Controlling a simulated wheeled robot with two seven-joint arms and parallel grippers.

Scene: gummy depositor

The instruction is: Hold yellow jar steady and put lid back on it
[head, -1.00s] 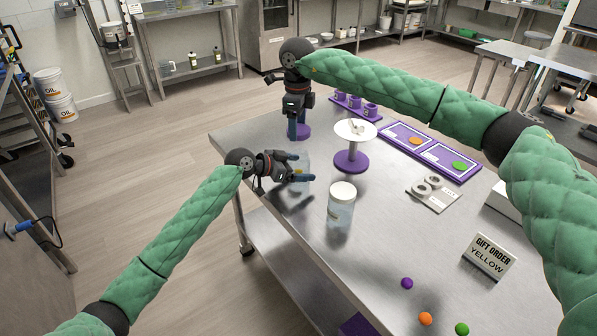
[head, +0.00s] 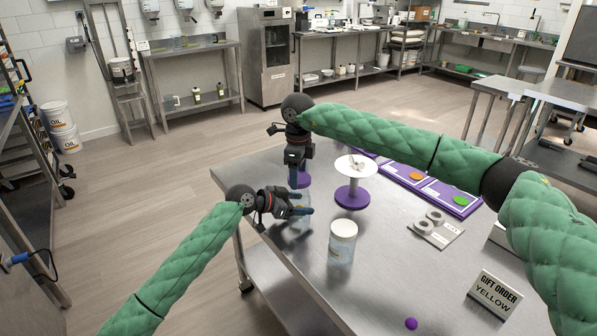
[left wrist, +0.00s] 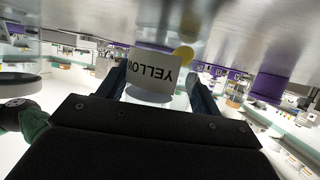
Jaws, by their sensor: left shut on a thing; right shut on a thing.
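The yellow jar is a clear jar whose white label (left wrist: 152,75) reads YELLOW, upside down in the left wrist view. A yellow gummy (left wrist: 183,54) shows beside the label. In the head view the jar (head: 302,222) stands on the steel table, partly hidden by my left gripper (head: 302,204), which is shut around it from the left. The lid is not clearly visible.
A second jar with a white lid (head: 343,230) stands close to the right. A white round stand on a purple base (head: 352,196) is behind it. Purple trays (head: 450,197), a grey holder (head: 436,229) and a GIFT ORDER YELLOW sign (head: 495,294) are right. The table's left edge is close.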

